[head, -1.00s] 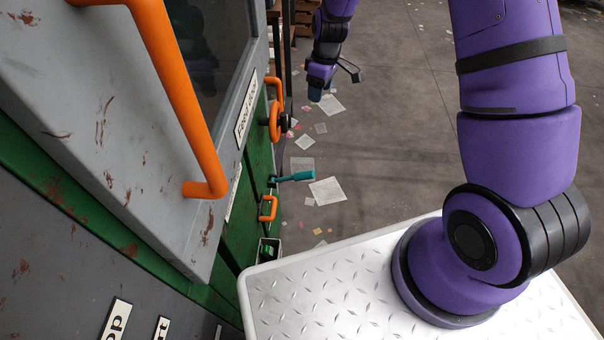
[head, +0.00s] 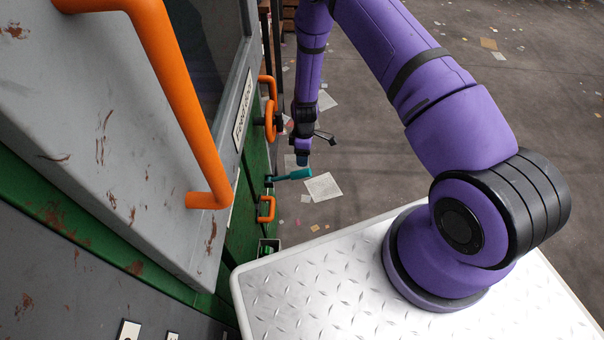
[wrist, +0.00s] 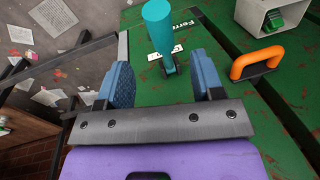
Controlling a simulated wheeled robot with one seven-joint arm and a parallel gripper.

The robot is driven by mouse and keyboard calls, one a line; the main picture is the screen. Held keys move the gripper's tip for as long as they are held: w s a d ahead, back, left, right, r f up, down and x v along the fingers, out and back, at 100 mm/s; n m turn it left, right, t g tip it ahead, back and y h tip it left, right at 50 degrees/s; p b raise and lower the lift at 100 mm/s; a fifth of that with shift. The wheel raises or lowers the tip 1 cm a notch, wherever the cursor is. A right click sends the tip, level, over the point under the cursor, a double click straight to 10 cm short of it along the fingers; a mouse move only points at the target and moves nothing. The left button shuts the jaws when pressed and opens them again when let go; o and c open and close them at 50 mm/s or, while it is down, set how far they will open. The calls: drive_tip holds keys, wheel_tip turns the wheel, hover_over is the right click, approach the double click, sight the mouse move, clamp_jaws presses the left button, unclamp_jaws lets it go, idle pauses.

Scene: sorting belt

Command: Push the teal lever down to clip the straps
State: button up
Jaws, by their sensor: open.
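The teal lever (head: 292,175) sticks out from the green machine panel (head: 240,215), roughly level in the head view. In the wrist view the teal lever (wrist: 160,30) shows at the top, its thick grip toward me and its dark pivot on the panel by a white label. My gripper (head: 302,158) hangs just above the lever in the head view. In the wrist view my gripper (wrist: 163,82) is open, its two blue fingers apart with nothing between them. The lever shows beyond the gap between the fingers. I cannot tell whether they touch it. No straps can be made out.
An orange handle (head: 266,209) is fixed to the panel below the lever, and an orange wheel (head: 270,120) above it. A large orange bar handle (head: 180,90) stands out from the grey door close by. A light box (wrist: 272,22) with green contents sits at the panel's far end.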

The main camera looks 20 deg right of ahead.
sight(303, 170)
drive_tip(key=f, duration=0.3)
drive_tip(key=s+f, duration=0.1)
drive_tip(key=f, duration=0.5)
drive_tip(key=shift+s+a+f, duration=0.15)
drive_tip(key=shift+s+a, duration=0.1)
drive_tip(key=shift+a, duration=0.15)
clamp_jaws()
